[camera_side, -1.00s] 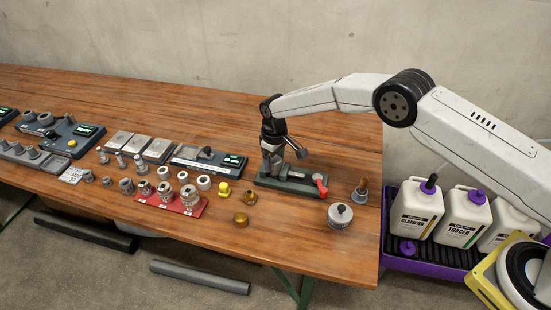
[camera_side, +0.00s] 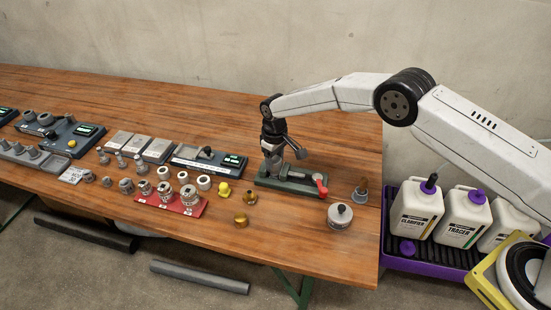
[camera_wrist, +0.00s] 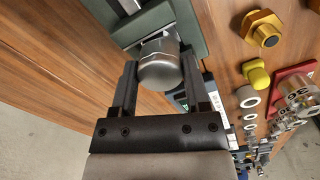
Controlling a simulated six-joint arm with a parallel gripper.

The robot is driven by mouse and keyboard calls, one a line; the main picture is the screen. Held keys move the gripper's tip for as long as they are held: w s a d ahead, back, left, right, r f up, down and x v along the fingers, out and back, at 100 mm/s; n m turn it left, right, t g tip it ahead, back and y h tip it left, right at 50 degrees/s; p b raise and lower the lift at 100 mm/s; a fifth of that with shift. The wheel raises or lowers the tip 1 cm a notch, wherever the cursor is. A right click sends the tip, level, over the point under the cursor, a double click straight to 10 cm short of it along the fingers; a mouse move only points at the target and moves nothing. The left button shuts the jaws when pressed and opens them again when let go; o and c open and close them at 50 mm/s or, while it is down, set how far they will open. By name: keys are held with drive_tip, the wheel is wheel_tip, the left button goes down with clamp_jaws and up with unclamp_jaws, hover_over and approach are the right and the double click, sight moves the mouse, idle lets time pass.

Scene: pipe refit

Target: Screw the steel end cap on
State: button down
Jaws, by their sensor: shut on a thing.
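The steel end cap (camera_wrist: 160,70) is a rounded grey metal piece in the middle of the wrist view. My gripper (camera_wrist: 160,82) has a finger on each side of it and is shut on it. The cap sits at the end of a pipe piece held in the green fixture (camera_wrist: 190,14); how far it is on the thread is hidden. In the side view my gripper (camera_side: 274,158) points down at the left end of the green fixture (camera_side: 290,182), which has a red-handled clamp (camera_side: 320,184). The cap is mostly hidden there.
Brass fittings (camera_side: 241,220), a yellow plug (camera_side: 224,188) and a red tray (camera_side: 155,202) of fittings lie left of the fixture. The front middle of the table is clear.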

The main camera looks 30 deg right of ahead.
drive_tip(key=m, duration=0.4)
drive_tip(key=shift+m, duration=0.8)
drive_tip(key=m, duration=0.3)
drive_tip(key=shift+m, duration=1.5)
drive_tip(key=shift+m, duration=3)
